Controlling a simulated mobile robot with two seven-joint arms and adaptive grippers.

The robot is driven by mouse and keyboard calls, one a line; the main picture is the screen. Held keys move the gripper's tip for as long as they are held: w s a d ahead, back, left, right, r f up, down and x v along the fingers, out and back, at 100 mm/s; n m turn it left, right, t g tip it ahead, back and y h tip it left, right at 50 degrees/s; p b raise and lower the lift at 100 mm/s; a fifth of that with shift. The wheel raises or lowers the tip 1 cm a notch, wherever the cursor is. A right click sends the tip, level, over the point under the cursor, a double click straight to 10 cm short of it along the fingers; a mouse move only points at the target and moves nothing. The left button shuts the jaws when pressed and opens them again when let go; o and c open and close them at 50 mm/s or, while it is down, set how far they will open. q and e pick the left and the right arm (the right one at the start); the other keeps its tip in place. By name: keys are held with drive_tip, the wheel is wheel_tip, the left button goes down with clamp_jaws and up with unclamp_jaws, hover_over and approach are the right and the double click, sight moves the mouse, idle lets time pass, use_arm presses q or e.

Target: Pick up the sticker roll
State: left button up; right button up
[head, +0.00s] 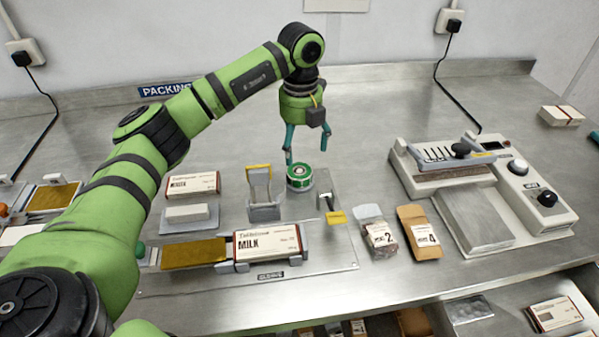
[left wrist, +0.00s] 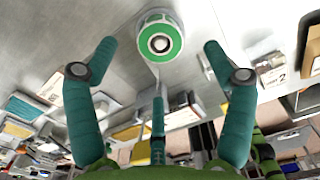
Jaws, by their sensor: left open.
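In the left wrist view the sticker roll (left wrist: 160,42) lies ahead, between the lines of the two fingers. My left gripper (head: 307,157) points down, just above and behind the roll. Its teal fingers are spread wide and empty, and it also shows in the left wrist view (left wrist: 160,50). Whether a fingertip touches the roll is not clear. My right gripper is not in view.
A grey stand with a yellow top (head: 262,192) is close left of the roll, and a yellow-tipped lever (head: 334,216) is close right. A MILK box (head: 268,243) lies in front. Pouches (head: 377,232) and a sealing machine (head: 480,190) stand to the right. The table behind is clear.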

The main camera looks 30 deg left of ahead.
sight(297, 170)
use_arm(q)
drive_tip(key=n, duration=0.7)
drive_tip(key=shift+a+f+p, duration=0.1)
drive_tip(key=shift+a+p, duration=0.1)
drive_tip(key=shift+p, duration=0.1)
drive_tip(key=f+n+p, duration=0.1)
drive_tip(key=f+n, duration=0.1)
drive_tip(key=f+n+p, duration=0.1)
drive_tip(key=f, duration=0.1)
drive_tip(key=f+n+p, duration=0.1)
drive_tip(key=f+n, duration=0.1)
drive_tip(key=shift+s+f+n+p, duration=0.3)
drive_tip(key=shift+s+f, duration=0.05)
drive_tip(key=shift+s, duration=0.05)
drive_tip(key=shift+w+f, duration=0.1)
drive_tip(key=shift+f, duration=0.2)
drive_tip(key=c, duration=1.2)
